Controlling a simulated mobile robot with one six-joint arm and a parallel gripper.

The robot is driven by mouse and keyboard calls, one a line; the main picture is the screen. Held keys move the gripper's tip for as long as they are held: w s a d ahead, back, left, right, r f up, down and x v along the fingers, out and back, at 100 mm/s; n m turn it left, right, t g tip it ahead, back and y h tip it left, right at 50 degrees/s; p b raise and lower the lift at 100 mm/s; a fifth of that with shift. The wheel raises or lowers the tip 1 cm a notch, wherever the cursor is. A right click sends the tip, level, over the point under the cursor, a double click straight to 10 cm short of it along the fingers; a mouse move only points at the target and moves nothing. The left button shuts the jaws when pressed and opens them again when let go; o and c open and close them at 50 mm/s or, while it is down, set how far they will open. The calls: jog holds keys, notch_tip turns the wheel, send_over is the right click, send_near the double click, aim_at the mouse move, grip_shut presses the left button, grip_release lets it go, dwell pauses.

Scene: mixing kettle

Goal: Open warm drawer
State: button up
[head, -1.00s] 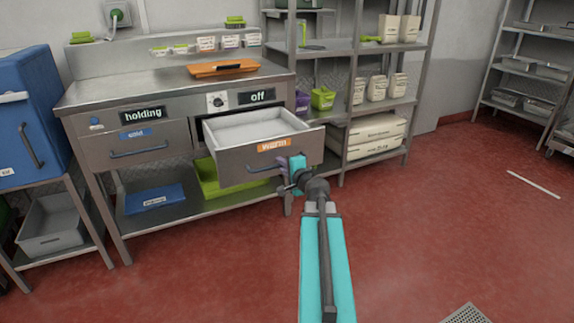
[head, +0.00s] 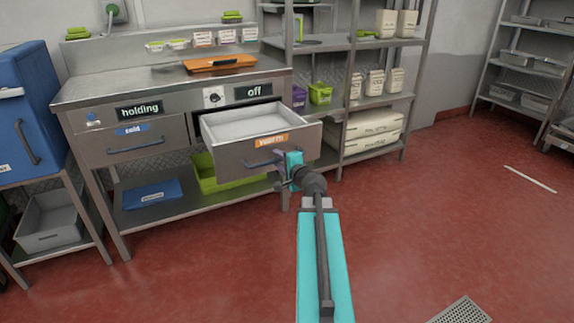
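The warm drawer (head: 239,163) has an orange "warm" label and is pulled well out of the steel counter, with its empty white inside showing. Its bar handle (head: 262,162) runs across the front. My gripper (head: 281,163) is at the right end of this handle, in front of the drawer face. My teal and dark wrist partly covers the fingers, so I cannot tell whether they are closed on the handle or only beside it.
The cold drawer (head: 133,140) is shut at the left. A green bin (head: 213,182) and a blue folded item (head: 151,194) lie on the lower shelf. A steel rack (head: 340,100) stands close at the right. The red floor (head: 430,230) at the right is open.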

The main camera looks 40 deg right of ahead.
jog(key=shift+v, duration=1.5)
jog(key=shift+w+r+p, duration=0.1)
jog(key=shift+r+p, duration=0.1)
jog(key=shift+p, duration=1.1)
jog(key=s+p, duration=0.1)
jog(key=p, duration=0.3)
jog(key=shift+a, duration=0.15)
jog(key=p+v, duration=0.4)
jog(key=p, duration=1.1)
jog(key=shift+s, duration=0.15)
jog(key=p+v, duration=0.5)
jog(key=p, duration=0.3)
jog(key=shift+s, duration=0.25)
jog(key=shift+a+f, duration=0.1)
